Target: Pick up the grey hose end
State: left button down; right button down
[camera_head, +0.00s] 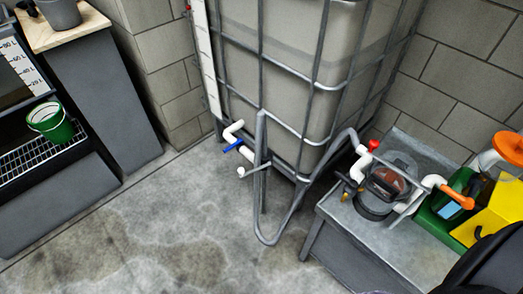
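A grey hose (275,241) hangs in a U-shaped loop in front of the caged tank. Its left leg rises nearly upright to an end (261,118) at the front corner of the tank cage. Its right leg climbs to the right and bends over towards white pipework (359,164) by the pump. A short white stub (243,172) sits beside the upright leg; whether it touches the hose I cannot tell. Neither of my grippers shows. A dark rounded shape at the lower right corner may be part of my arm.
The tank (275,60) has a white outlet with a blue valve (233,146). A grey metal bench (345,225) carries the pump (386,188), a red-handled valve (374,145) and yellow and green containers. A green bucket (50,122) is at left. The concrete floor (160,235) is clear.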

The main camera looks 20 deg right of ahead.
aim_at(266, 155)
jog(key=i+j+z, duration=0.5)
jog(key=z, duration=0.2)
jog(key=i+j+z, duration=0.15)
jog(key=j+z, duration=0.2)
jog(key=i+j+z, duration=0.1)
jog(key=j+z, duration=0.2)
jog(key=j, duration=0.15)
jog(key=i+j+z, duration=0.1)
jog(key=j+z, duration=0.6)
jog(key=j, duration=0.15)
jog(key=j+z, duration=0.35)
jog(key=j, duration=0.1)
